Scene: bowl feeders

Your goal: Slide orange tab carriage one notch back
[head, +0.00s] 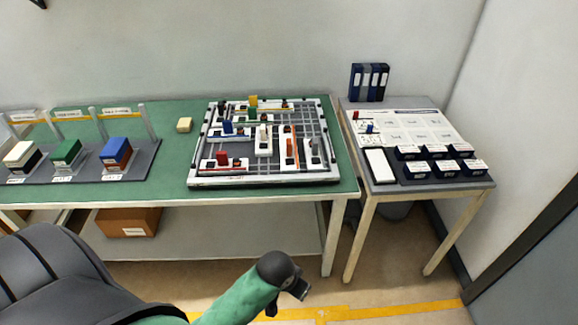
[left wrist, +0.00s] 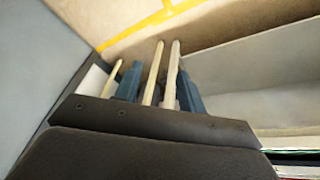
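The orange tab carriage (head: 290,149) is a small upright orange piece in a lengthwise white-edged slot, right of centre on the grey-framed board (head: 262,178). Its exact notch is too small to tell. My left gripper (head: 288,300) is low in front of the green table, well apart from the board, with its fingers spread and nothing between them. In the left wrist view its two blue-grey fingers (left wrist: 160,90) stand apart, with pale table legs behind them. The carriage is not seen in that view. My right gripper is not in view.
Other carriages stand close around it: white (head: 263,137), grey (head: 315,147), red (head: 222,158), blue (head: 227,127) and yellow (head: 253,102). A side table (head: 487,181) with black boxes stands right.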

